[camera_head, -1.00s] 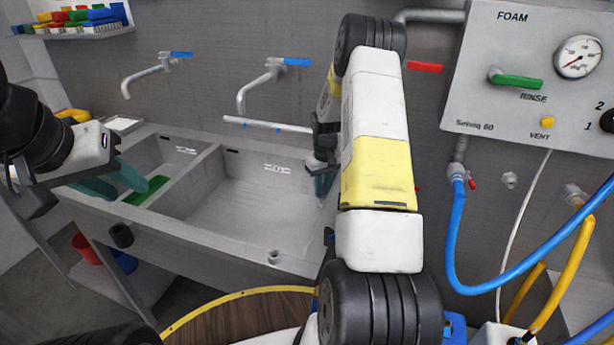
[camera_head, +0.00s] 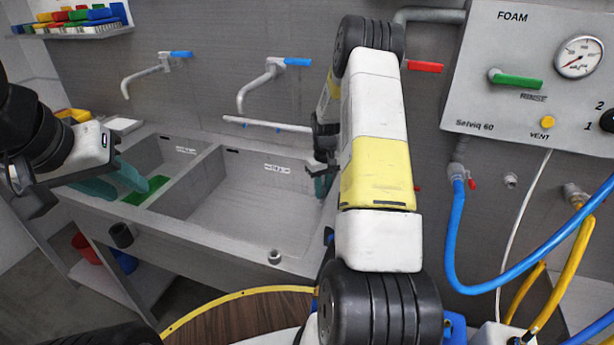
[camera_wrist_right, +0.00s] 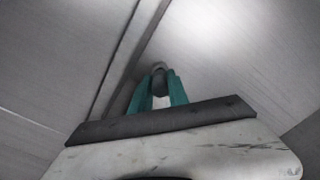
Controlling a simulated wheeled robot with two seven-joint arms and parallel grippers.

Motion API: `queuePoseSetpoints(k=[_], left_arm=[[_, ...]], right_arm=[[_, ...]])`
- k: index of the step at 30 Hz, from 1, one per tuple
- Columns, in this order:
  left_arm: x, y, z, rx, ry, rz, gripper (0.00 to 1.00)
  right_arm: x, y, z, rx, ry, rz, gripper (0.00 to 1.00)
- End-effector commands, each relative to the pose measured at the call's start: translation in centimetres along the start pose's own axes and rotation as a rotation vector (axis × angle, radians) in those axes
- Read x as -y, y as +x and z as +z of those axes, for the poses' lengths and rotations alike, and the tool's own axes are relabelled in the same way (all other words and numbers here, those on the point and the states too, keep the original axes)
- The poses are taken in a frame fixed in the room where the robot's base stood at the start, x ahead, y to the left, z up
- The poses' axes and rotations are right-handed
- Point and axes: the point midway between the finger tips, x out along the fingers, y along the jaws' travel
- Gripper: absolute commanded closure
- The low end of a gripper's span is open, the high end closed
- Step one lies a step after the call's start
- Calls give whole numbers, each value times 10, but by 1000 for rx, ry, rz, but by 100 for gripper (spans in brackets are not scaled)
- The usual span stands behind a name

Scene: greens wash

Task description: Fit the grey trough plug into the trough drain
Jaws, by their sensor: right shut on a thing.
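My right gripper (camera_head: 322,184) is low at the right end of the large trough basin (camera_head: 255,205), partly hidden behind my own arm. In the right wrist view its teal fingers (camera_wrist_right: 158,88) are shut on a small grey rounded piece, the trough plug (camera_wrist_right: 159,67), which shows just at the fingertips. A seam or inner corner of grey metal runs close beside it. The trough drain is not visible in either view. My left gripper (camera_head: 112,183) is over the left basin, its teal fingers apart and empty.
A divider (camera_head: 185,172) separates the two basins; a green piece (camera_head: 147,190) lies in the left one. Taps (camera_head: 258,88) and a horizontal pipe (camera_head: 266,125) stick out from the back wall. A small grey cylinder (camera_head: 274,257) sits at the trough's front edge.

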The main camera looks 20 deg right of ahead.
Motion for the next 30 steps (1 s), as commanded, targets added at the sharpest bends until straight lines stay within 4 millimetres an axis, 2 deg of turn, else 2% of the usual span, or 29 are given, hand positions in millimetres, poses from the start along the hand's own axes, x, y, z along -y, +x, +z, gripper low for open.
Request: queuePoseSetpoints(k=[8,9,12,23,30], left_arm=[[0,0,0,0,0,0,64],[0,0,0,0,0,0,64],[0,0,0,0,0,0,64],[0,0,0,0,0,0,64],[0,0,0,0,0,0,64]], right_arm=[[0,7,0,0,0,0,100],[0,6,0,-1,0,1,72],[0,6,0,-1,0,1,54],[0,2,0,-1,0,1,54],[-1,-36,-1,-4,0,2,54]])
